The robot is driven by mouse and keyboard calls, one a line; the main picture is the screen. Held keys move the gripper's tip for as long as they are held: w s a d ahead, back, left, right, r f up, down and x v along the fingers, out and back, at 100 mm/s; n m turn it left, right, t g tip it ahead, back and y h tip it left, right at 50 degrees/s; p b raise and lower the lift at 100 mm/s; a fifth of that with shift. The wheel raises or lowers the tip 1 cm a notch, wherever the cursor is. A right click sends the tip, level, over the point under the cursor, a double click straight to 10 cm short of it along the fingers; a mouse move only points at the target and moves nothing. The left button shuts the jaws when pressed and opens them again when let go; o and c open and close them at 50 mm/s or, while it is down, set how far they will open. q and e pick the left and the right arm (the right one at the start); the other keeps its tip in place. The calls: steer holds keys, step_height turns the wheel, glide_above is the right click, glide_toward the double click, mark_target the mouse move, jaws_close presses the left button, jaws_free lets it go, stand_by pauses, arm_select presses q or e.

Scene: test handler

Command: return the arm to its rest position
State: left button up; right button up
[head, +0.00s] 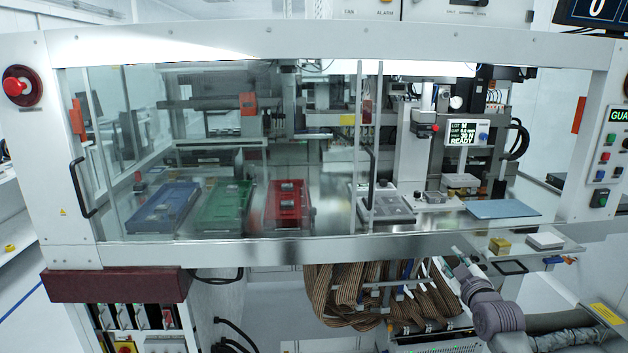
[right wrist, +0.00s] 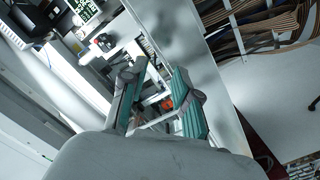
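My right arm (head: 497,316) comes in from the lower right of the head view. Its gripper (head: 457,265) is in front of the machine, near the front edge of the ledge. In the right wrist view the two teal-padded fingers of my right gripper (right wrist: 158,72) stand apart. Nothing is held between them; machine parts show through the gap. My left arm and gripper are not in view.
A brass block (head: 499,246) and a white block (head: 545,241) lie on the ledge close to my right gripper. Ribbon cables (head: 350,297) hang below, to its left. Blue (head: 160,208), green (head: 222,207) and red (head: 287,204) trays sit behind the glass.

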steer(key=s+f+m+g+h, duration=0.1)
steer(key=s+f+m+g, duration=0.2)
steer(key=f, duration=0.9)
steer(key=s+f+m, duration=0.2)
steer(key=s+f, duration=0.2)
steer(key=f, duration=0.9)
steer(key=s+a+f+g+b, duration=0.1)
steer(key=s+a+f+g, duration=0.1)
steer(key=s+f, duration=0.65)
steer(key=s+a+f+g+b, duration=0.1)
steer(key=s+f+g, duration=0.35)
steer(key=f, duration=0.75)
steer(key=s+a+f+g, duration=0.1)
steer(key=s+a+f, duration=0.1)
steer(key=s+f, duration=0.7)
steer(key=s+a+f+g, duration=0.2)
steer(key=s+f, duration=0.3)
steer(key=s, duration=0.8)
steer(key=s+a+f+g, duration=0.1)
steer(key=s+f+g, duration=0.1)
steer(key=s, duration=1)
steer(key=s+a+f+g, duration=0.2)
steer(key=s+f, duration=0.3)
steer(key=s, duration=0.8)
steer(key=shift+s+f+m+y+b, duration=0.15)
steer(key=shift+m+y+b, duration=0.15)
steer(key=shift+m+b, duration=0.1)
